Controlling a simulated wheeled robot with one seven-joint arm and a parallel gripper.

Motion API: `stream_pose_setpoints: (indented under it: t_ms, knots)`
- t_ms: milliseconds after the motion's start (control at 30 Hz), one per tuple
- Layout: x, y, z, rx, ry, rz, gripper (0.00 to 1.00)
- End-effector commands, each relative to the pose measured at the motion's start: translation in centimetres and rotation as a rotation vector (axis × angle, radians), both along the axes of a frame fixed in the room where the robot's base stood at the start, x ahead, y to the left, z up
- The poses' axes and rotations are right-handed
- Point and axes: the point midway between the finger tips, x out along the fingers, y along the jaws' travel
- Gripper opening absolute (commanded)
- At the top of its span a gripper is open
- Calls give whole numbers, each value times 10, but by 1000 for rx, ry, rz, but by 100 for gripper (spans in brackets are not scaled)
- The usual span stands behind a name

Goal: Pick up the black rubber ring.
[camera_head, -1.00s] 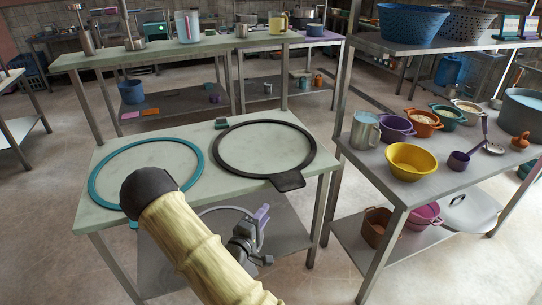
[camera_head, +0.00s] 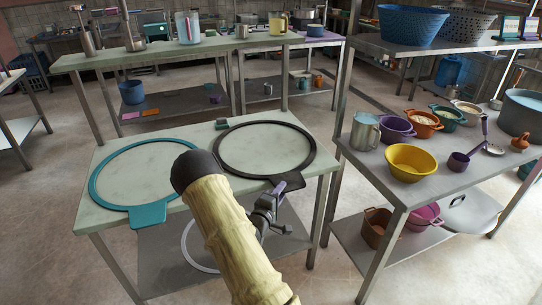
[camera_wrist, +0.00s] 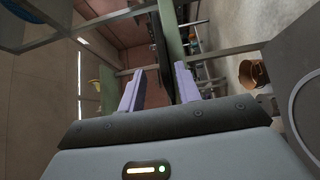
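The black rubber ring (camera_head: 262,122) lies flat on the right part of the pale table (camera_head: 145,168). Its tab at the near edge is partly hidden behind my gripper (camera_head: 284,190) in the head view. In the wrist view my gripper (camera_wrist: 158,76) has its two lavender fingers apart. A thin dark edge (camera_wrist: 158,42), apparently the black ring seen edge-on, shows ahead between the fingers beside the pale green tabletop edge. I see no contact with either finger.
A teal ring (camera_head: 148,217) with its tab overhanging the front edge lies on the table's left part. A table with a yellow bowl (camera_head: 413,162) and several pots stands at right, across a gap.

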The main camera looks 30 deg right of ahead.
Motion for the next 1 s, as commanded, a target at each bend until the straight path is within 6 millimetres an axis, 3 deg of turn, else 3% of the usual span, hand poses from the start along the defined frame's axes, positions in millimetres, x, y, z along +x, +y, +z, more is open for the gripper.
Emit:
stream_pose_setpoints:
  t_ms: [233, 600, 1000]
  knots:
    - [1, -8, -1, 0, -1, -8, 33]
    - [23, -47, -7, 0, -1, -5, 33]
    - [24, -46, -7, 0, -1, -3, 33]
